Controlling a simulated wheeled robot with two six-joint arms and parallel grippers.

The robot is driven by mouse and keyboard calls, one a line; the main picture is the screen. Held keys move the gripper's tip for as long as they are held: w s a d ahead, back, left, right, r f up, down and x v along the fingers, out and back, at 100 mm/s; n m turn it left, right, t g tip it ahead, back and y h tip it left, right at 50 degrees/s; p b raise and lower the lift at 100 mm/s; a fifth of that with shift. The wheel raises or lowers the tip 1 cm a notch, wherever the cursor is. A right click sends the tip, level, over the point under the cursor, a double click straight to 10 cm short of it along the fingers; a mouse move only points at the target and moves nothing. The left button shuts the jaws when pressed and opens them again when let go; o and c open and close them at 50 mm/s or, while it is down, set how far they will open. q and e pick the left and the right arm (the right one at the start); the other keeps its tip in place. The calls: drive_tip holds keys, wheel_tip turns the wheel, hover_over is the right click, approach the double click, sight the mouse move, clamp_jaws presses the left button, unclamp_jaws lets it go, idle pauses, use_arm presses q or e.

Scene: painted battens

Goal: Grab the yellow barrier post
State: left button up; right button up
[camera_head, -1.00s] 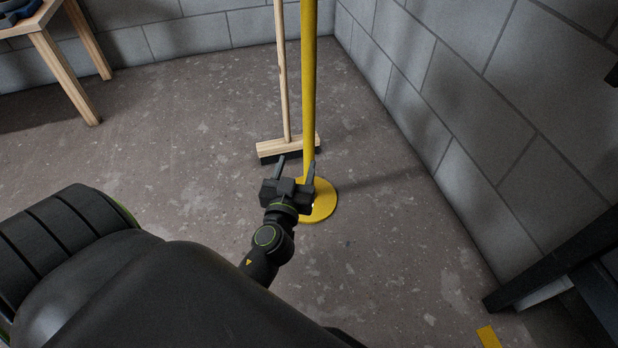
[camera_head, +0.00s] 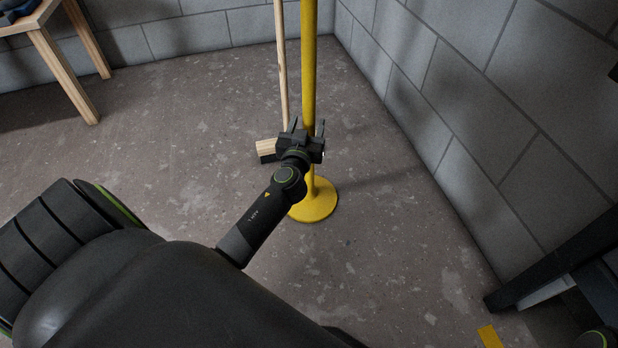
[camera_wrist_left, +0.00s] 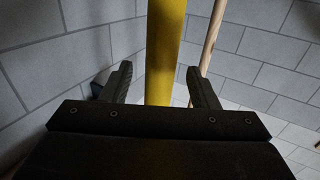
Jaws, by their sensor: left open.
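The yellow barrier post (camera_head: 309,60) stands upright on its round yellow base (camera_head: 314,206) on the floor. My left gripper (camera_head: 308,125) is open, with one finger on either side of the post in the head view. In the left wrist view the post (camera_wrist_left: 163,55) runs between the two open fingers of the left gripper (camera_wrist_left: 164,82). I cannot tell whether either finger touches it. The gripper hides part of the post's lower half. My right gripper is not in view.
A wooden broom (camera_head: 281,65) leans upright just behind the post, its head (camera_head: 266,149) partly hidden by my gripper. Block walls (camera_head: 470,70) meet behind. A wooden table (camera_head: 45,50) stands at the far left. A yellow floor mark (camera_head: 489,336) lies at lower right.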

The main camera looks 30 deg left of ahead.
use_arm(q)
drive_tip(key=shift+x, duration=1.35)
clamp_jaws()
idle(0.3)
drive_tip(key=shift+r, duration=0.15)
